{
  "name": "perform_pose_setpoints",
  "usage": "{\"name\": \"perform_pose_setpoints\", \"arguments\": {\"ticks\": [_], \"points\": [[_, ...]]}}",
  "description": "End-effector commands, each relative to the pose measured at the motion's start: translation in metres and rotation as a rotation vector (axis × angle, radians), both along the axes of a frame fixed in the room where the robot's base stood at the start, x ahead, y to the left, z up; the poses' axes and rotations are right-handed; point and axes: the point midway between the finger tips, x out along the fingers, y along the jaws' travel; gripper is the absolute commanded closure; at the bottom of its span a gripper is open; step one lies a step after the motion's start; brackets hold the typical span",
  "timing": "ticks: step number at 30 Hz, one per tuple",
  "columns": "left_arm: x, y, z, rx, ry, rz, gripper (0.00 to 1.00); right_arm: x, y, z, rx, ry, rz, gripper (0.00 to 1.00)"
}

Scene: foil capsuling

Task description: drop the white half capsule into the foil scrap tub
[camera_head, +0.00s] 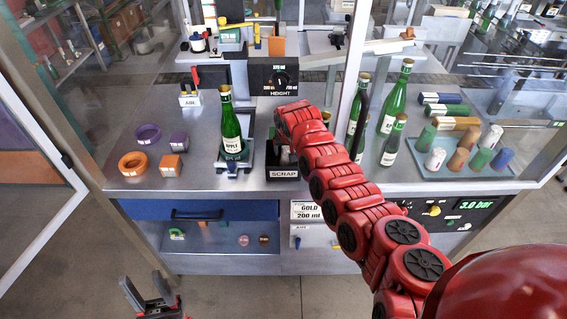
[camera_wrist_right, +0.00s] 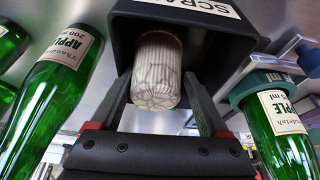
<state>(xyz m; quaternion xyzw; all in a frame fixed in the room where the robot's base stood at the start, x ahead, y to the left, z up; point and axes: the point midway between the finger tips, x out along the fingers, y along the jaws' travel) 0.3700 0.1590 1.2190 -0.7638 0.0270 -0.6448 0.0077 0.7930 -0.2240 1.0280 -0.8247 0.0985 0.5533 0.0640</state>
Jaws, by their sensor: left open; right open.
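The black foil scrap tub (camera_head: 283,175), labelled SCRAP, stands at the front of the bench, right of a green bottle in a holder. In the right wrist view the tub's wall (camera_wrist_right: 125,40) surrounds the white half capsule (camera_wrist_right: 157,70), which has a ribbed, marbled side. The capsule lies between the fingertips of my right gripper (camera_wrist_right: 160,95), at the tub's mouth or inside it. The fingers are open; I cannot tell whether one touches it. In the head view my red right arm hides most of that gripper. My left gripper (camera_head: 147,295) is open and empty, low in front of the bench.
A green bottle (camera_head: 232,125) stands just left of the tub; more bottles (camera_head: 390,140) stand to the right. Several coloured capsules (camera_head: 458,160) stand on a mat further right. Orange and purple rings (camera_head: 133,163) lie at left. A glass-panel post (camera_head: 350,60) rises behind my right arm.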

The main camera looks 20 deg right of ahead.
Motion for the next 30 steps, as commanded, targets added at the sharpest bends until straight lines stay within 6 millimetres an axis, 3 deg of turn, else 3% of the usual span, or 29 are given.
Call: {"name": "perform_pose_setpoints", "arguments": {"ticks": [1, 14, 22, 24, 30], "points": [[0.0, 0.0, -0.002, 0.0, 0.0, 0.0, 0.5, -0.002, -0.006, 0.001, -0.006, 0.004, -0.009, 0.02], [0.0, 0.0, -0.024, 0.0, 0.0, 0.0, 0.5, -0.018, 0.001, 0.049, -0.002, -0.009, -0.011, 0.02], [0.0, 0.0, -0.055, 0.0, 0.0, 0.0, 0.5, -0.041, 0.011, 0.106, -0.001, -0.013, -0.005, 0.02], [0.0, 0.0, -0.048, 0.0, 0.0, 0.0, 0.5, -0.047, 0.011, 0.123, 0.0, -0.007, -0.005, 0.02], [0.0, 0.0, -0.043, 0.0, 0.0, 0.0, 0.5, -0.057, 0.015, 0.15, 0.001, -0.003, -0.001, 0.02]]}}
